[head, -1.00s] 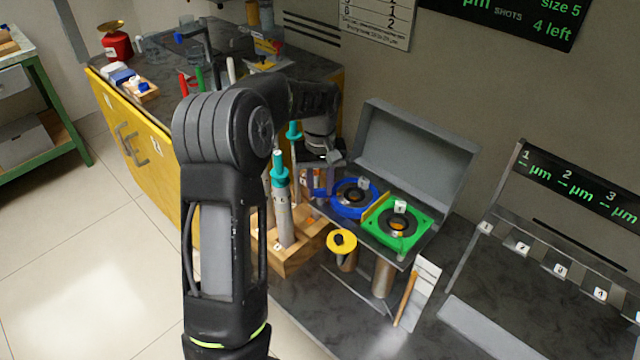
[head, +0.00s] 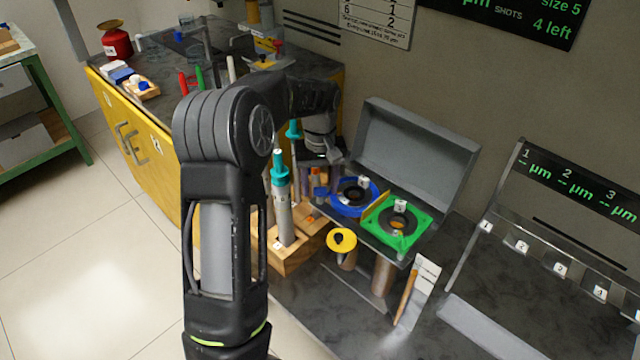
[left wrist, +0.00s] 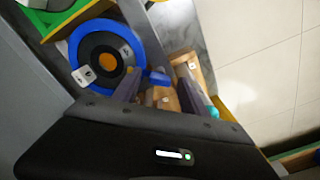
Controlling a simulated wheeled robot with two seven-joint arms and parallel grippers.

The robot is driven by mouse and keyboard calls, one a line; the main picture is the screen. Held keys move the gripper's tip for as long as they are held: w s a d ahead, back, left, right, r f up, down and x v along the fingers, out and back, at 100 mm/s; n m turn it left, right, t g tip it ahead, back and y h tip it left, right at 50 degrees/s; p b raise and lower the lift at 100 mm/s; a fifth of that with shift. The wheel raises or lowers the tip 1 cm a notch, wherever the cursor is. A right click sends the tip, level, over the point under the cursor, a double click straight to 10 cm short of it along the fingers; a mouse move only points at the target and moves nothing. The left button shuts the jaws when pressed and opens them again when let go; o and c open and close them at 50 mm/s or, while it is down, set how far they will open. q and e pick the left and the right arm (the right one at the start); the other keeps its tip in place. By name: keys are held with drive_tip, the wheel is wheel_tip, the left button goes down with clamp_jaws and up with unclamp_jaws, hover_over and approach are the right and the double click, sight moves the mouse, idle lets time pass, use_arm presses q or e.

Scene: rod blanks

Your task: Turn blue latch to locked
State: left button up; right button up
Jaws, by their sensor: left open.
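The blue ring fixture (head: 353,197) with a dark centre sits in the open grey case, left of the green one. In the left wrist view the blue ring (left wrist: 105,60) is left of the jaws. A small blue piece (left wrist: 158,78), apparently the blue latch, shows between the fingers beside the ring's edge. My left gripper (head: 326,166) is at the case's left end, partly hidden by its own wrist in the head view. In the wrist view its fingers (left wrist: 160,85) are apart, one on either side of the blue piece; contact cannot be told. My right gripper is not in view.
The green fixture (head: 398,222) stands close right of the blue ring, and the raised lid (head: 415,150) behind. Left of the case, a wooden block (head: 290,262) holds teal-topped tools. A yellow-topped cylinder (head: 342,241) stands in front.

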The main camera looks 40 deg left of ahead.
sight(320, 188)
use_arm(q)
wheel_tip(320, 188, up, 8)
drive_tip(key=shift+f, duration=0.1)
idle(0.4)
idle(0.5)
